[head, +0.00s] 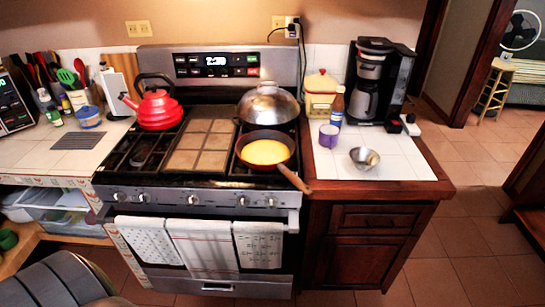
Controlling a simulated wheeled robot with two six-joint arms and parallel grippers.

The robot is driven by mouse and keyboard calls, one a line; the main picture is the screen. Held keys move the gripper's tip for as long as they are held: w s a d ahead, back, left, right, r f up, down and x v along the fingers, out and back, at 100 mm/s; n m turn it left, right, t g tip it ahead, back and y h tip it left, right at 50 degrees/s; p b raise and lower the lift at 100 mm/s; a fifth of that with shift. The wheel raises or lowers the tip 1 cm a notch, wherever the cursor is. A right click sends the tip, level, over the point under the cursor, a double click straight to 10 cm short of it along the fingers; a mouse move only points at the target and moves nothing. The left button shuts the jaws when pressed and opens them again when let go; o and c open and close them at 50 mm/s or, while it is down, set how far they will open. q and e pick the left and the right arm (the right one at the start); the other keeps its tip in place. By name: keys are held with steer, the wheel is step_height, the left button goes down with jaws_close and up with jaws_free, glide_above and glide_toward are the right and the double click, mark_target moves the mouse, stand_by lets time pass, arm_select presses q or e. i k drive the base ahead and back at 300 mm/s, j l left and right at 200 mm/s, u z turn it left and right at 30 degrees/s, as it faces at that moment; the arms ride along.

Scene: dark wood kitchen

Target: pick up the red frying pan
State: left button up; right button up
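A frying pan (267,134) with a dark reddish-brown body sits on the front right burner of the stove. Something flat and yellow (265,152) covers its inside bottom. Its brown handle (294,179) points down and right, past the stove's front right corner toward the tiled counter. Neither of my grippers shows in the head view, so I cannot tell their state or their distance from the pan.
A lidded metal pan (267,104) stands close behind the frying pan. A red kettle (158,107) stands on the stove's left. On the right counter are a purple mug (328,136), a metal bowl (364,158), a bottle (338,106) and a coffee maker (372,80). Towels (205,247) hang in front.

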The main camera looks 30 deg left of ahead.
mark_target(244, 145)
steer(key=i+l+u, duration=0.1)
steer(key=u, duration=1.05)
